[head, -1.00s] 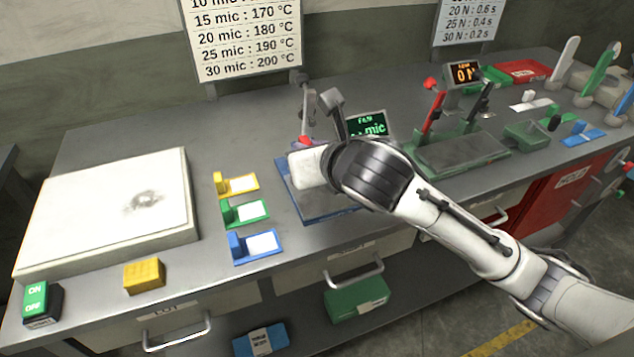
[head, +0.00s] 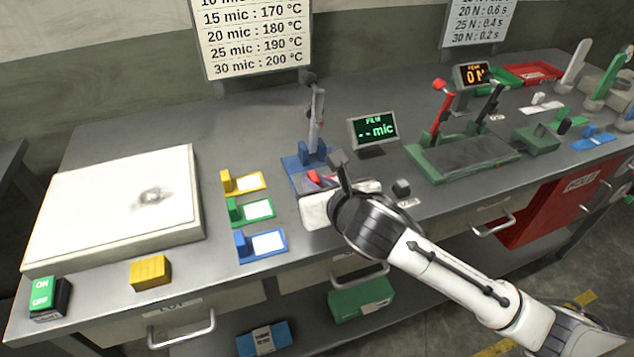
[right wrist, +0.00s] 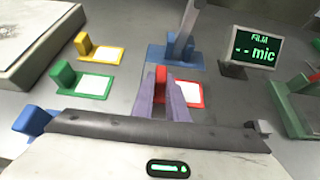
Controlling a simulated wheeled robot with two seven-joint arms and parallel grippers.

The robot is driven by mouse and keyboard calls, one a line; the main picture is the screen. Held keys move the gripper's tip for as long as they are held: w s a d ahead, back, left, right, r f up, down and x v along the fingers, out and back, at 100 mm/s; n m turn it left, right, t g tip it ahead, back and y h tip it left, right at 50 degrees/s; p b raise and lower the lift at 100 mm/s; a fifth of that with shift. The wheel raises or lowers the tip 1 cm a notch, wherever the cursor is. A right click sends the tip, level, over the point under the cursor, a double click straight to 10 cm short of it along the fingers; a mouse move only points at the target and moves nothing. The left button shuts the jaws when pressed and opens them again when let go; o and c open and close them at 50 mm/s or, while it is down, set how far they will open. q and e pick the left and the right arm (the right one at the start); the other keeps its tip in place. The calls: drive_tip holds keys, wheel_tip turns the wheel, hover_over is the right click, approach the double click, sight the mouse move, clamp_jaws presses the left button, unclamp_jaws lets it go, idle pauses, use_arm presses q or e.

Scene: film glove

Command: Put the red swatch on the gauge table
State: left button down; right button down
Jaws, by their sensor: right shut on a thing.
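The red swatch (head: 316,177) has a red grip block and a white card in a red frame, which shows in the right wrist view (right wrist: 188,94). My right gripper (head: 326,182) is shut on its grip block; the purple-grey fingers (right wrist: 161,98) sit on either side of it. The gauge table (head: 290,172) is a blue base with an upright grey lever, just behind the swatch; its blue part also shows in the right wrist view (right wrist: 172,58). The swatch overlaps its front in the picture; I cannot tell whether they touch. My left gripper is not in view.
A film display (head: 373,130) reads "-- mic" to the right of the gauge. Yellow (head: 243,182), green (head: 250,211) and blue (head: 260,244) swatches lie to the left. A green press with a red lever (head: 460,155) stands to the right.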

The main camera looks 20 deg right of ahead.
drive_tip(key=c, duration=1.7)
unclamp_jaws()
drive_tip(key=shift+c, duration=0.2)
drive_tip(key=shift+r, duration=0.2)
drive_tip(key=v, duration=1.2)
drive_tip(key=shift+f, duration=0.1)
